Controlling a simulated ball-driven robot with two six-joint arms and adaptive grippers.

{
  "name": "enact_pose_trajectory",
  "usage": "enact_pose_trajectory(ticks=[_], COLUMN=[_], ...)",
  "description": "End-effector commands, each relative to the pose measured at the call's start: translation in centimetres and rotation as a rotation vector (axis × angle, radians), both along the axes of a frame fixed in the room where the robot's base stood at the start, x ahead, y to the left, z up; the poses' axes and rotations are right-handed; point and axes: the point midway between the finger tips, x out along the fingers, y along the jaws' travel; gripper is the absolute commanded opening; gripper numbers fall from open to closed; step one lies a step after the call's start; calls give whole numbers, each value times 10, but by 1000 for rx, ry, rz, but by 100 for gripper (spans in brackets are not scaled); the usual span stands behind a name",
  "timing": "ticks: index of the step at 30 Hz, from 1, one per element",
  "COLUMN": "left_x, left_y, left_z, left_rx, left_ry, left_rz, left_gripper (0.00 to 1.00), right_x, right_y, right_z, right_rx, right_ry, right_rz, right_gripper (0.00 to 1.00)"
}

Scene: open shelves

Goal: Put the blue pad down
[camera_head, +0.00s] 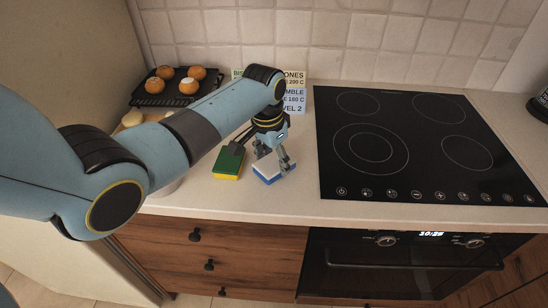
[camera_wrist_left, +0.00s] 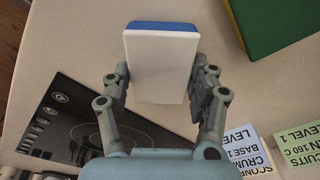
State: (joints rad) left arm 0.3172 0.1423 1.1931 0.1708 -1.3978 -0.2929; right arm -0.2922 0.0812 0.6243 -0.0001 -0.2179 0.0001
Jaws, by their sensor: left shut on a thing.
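The blue pad (camera_head: 273,175) has a white upper face and a blue lower layer. It is at or just above the counter near the front edge; I cannot tell if it touches. My left gripper (camera_head: 275,165) comes down from above and is shut on it. In the left wrist view the pad (camera_wrist_left: 160,66) shows its white face between the two fingers of the left gripper (camera_wrist_left: 162,82), with blue along its far edge. My right gripper is in neither view.
A green and yellow sponge (camera_head: 228,163) lies just left of the pad. A black cooktop (camera_head: 408,150) is to the right. Text cards (camera_head: 293,100) and a dark tray (camera_head: 182,99) with several buns are behind. Bare counter (camera_head: 225,195) runs in front.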

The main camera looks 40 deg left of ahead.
Motion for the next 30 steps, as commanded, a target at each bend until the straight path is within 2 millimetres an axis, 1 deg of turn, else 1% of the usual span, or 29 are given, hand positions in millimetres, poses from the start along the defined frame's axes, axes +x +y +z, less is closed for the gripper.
enact_pose_trajectory(ticks=[6, 10, 11, 16, 25, 28, 30], left_x=[0, 0, 0, 0, 0, 0, -1], left_y=[0, 0, 0, 0, 0, 0, 1], left_z=[-1, -4, -4, -4, -2, 7, 18], left_rx=[1, 0, 0, 0, 1, 0, 1], left_ry=[-1, 0, 0, 0, -1, -2, -3], left_rz=[0, 0, 0, 0, 0, 0, 0], left_gripper=[34, 34, 61, 83, 83, 83, 83], right_x=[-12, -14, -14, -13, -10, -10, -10], right_y=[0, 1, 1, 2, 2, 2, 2], right_z=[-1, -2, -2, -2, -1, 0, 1], right_rx=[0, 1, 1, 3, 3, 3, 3], right_ry=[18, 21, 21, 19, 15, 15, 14], right_rz=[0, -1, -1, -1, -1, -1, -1], right_gripper=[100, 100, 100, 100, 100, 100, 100])
